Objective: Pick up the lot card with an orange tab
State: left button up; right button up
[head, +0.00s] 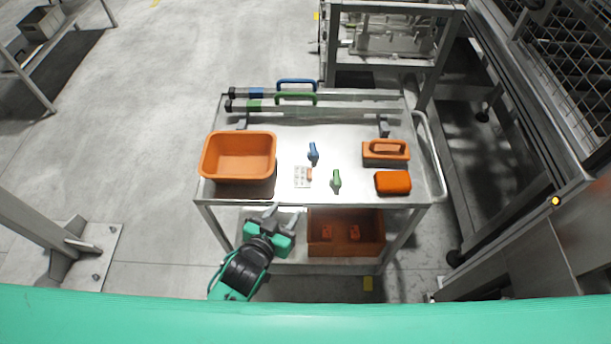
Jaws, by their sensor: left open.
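The lot card (301,178) is a small pale card with an orange tab (309,174) at its right side. It lies flat on the grey cart top (350,136), near the front edge, right of the orange bin. My left gripper (283,213) is open and empty, just in front of the cart's front edge, below and left of the card in the head view. It is apart from the card. My right gripper is not in view.
An orange bin (239,134) stands left of the card. A blue tool (313,154) and a green tool (336,180) lie close by. An orange handled block (386,150) and orange box (393,183) sit right. Two bars with handles (297,98) lie behind.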

pick_arm(q)
jog(key=r, duration=0.1)
jog(key=p, duration=0.1)
send_near(309, 176)
jog(key=x, duration=0.2)
jog(key=shift+w, duration=0.35)
jog(key=p+x, duration=0.1)
jog(key=x, duration=0.3)
jog(key=shift+d+p, duration=0.1)
jog(key=shift+p, duration=0.2)
jog(key=shift+w+d+f, duration=0.25)
jog(key=shift+w+f, duration=0.05)
jog(key=shift+w, duration=0.2)
grip_shut()
